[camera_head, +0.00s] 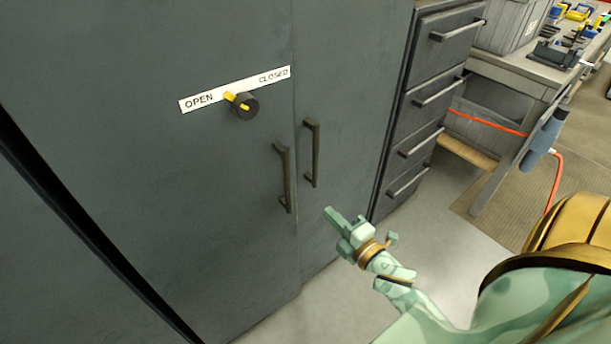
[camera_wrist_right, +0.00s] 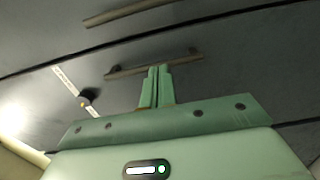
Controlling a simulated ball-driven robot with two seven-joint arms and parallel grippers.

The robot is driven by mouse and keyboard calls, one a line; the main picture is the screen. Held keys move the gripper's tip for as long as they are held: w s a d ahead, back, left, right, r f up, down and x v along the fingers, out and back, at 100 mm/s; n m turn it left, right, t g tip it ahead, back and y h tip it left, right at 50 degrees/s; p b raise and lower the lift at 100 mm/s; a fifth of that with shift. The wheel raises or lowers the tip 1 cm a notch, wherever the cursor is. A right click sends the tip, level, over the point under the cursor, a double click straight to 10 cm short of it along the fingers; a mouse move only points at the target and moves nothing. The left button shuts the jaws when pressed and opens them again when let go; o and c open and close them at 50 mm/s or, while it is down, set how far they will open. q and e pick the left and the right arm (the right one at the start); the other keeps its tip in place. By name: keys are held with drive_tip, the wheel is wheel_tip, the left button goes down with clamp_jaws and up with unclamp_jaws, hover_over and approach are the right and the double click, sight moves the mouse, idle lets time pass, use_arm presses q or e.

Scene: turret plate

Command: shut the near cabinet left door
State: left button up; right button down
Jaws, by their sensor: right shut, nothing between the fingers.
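The near cabinet's left door (camera_head: 150,190) is a dark grey panel with a vertical bar handle (camera_head: 286,178) by its right edge. It stands nearly flush with the right door (camera_head: 345,110); a small step shows at the bottom of the seam, and I cannot tell if it is fully shut. My right gripper (camera_head: 332,216) is pale green, shut and empty, in front of the doors, right of and below the handles. In the right wrist view my shut fingers (camera_wrist_right: 157,72) point toward the left door's handle (camera_wrist_right: 125,71); contact cannot be told.
A black knob (camera_head: 245,106) with a yellow pointer toward OPEN sits on a white label (camera_head: 196,103) on the left door. The right door has its own handle (camera_head: 313,150). A drawer stack (camera_head: 437,70) stands to the right, then a workbench (camera_head: 520,72). Grey floor (camera_head: 440,225) is clear.

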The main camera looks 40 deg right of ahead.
sight(294, 173)
use_arm(q)
drive_tip(key=shift+s+f+b, duration=0.2)
drive_tip(key=shift+f+b, duration=0.5)
use_arm(e)
drive_tip(key=w, duration=1.3)
drive_tip(key=shift+w, duration=0.4)
drive_tip(key=shift+a, duration=0.1)
drive_tip(key=w+n+y+b, duration=0.1)
drive_tip(key=w, duration=0.2)
drive_tip(key=shift+w, duration=0.15)
drive_tip(key=shift+w+r, duration=0.1)
drive_tip(key=shift+w, duration=0.1)
use_arm(q)
drive_tip(key=shift+s+f, duration=0.5)
drive_tip(key=shift+f, duration=0.15)
use_arm(e)
drive_tip(key=shift+d+r+y, duration=0.2)
drive_tip(key=shift+r+y, duration=0.1)
drive_tip(key=shift+r, duration=0.05)
use_arm(q)
drive_tip(key=shift+a, duration=0.1)
use_arm(e)
drive_tip(key=shift+f, duration=0.1)
